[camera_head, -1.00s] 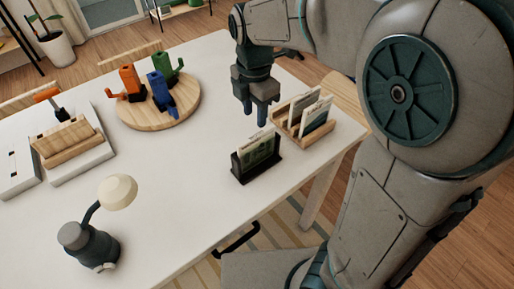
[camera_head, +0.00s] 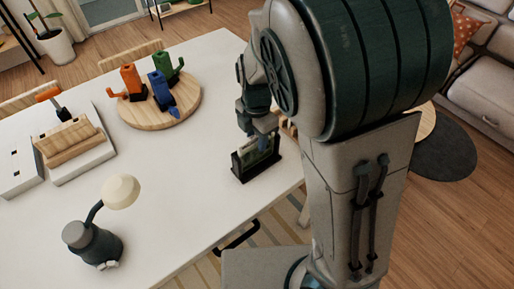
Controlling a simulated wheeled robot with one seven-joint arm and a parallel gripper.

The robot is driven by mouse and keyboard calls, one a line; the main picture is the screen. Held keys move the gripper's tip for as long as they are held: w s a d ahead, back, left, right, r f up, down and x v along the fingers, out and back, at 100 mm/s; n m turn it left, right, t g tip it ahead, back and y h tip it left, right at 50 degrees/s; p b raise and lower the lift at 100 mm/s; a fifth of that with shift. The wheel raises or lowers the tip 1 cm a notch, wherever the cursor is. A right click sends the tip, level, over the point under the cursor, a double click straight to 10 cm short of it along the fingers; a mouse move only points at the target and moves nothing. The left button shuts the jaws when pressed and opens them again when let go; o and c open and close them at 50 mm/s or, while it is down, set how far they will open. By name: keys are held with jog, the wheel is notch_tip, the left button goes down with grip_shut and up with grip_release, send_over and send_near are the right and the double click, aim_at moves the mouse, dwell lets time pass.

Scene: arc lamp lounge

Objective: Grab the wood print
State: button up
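A dark holder (camera_head: 243,177) stands near the right edge of the white table and carries a greenish print (camera_head: 262,154) upright in it, which may be the wood print. My gripper (camera_head: 262,134) points down right at the top of this print. My arm and the small size hide whether its fingers are open or closed and whether they touch the print. A wooden rack (camera_head: 287,127) behind is almost wholly covered by my arm, and its cards cannot be made out.
On the white table (camera_head: 190,205) stand a small lamp (camera_head: 95,240), a round wooden board (camera_head: 190,112) with orange, blue and green figures, and a white stand with a wooden block (camera_head: 70,140). The table middle is clear. A sofa (camera_head: 485,95) is at the right.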

grip_shut()
jog(key=shift+r, duration=0.1)
